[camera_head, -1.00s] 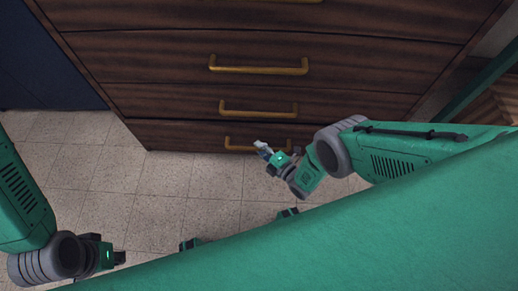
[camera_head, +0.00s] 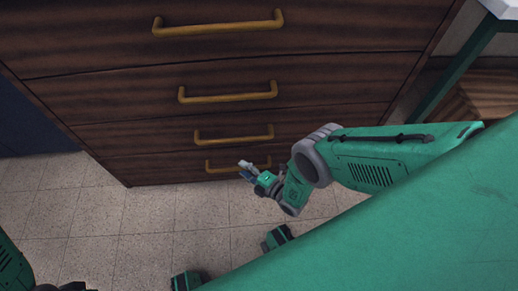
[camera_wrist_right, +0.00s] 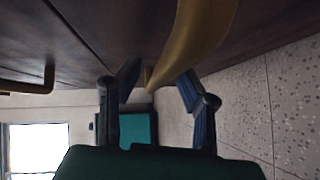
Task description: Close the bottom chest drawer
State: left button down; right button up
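The bottom chest drawer (camera_head: 150,172) is the lowest dark wood front, just above the floor. It looks about level with the front above it; a small gap cannot be told. Its brass handle (camera_head: 222,168) also shows large in the right wrist view (camera_wrist_right: 200,40). My right gripper (camera_head: 246,168) is at the right end of this handle. In the wrist view its two fingers (camera_wrist_right: 160,72) are apart, with the handle close ahead and partly between them; contact is unclear. My left gripper (camera_head: 72,286) barely shows at the lower left edge, mostly cut off.
Several upper drawers with brass handles (camera_head: 228,93) look shut. Tiled floor (camera_head: 150,230) lies open in front of the chest. A green-framed stand (camera_head: 465,75) is at the right, and a dark blue surface (camera_head: 35,120) is left of the chest.

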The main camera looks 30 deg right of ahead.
jog(key=v, duration=1)
jog(key=shift+s, duration=0.1)
jog(key=s+d+r+m+g+h, duration=0.1)
jog(key=d+r+m+g+h, duration=0.5)
jog(key=m, duration=0.5)
jog(key=s+d+r+m+g+h+p, duration=0.1)
jog(key=s+d+r+m+g, duration=0.1)
jog(key=s+r+m+g, duration=1)
jog(key=s+r+n+t+p, duration=0.1)
jog(key=s+r+t+p, duration=0.1)
jog(key=r+p, duration=0.6)
jog(key=s+r+n+t+p, duration=0.1)
jog(key=r+p, duration=0.8)
jog(key=r, duration=0.1)
jog(key=shift+s+t, duration=0.4)
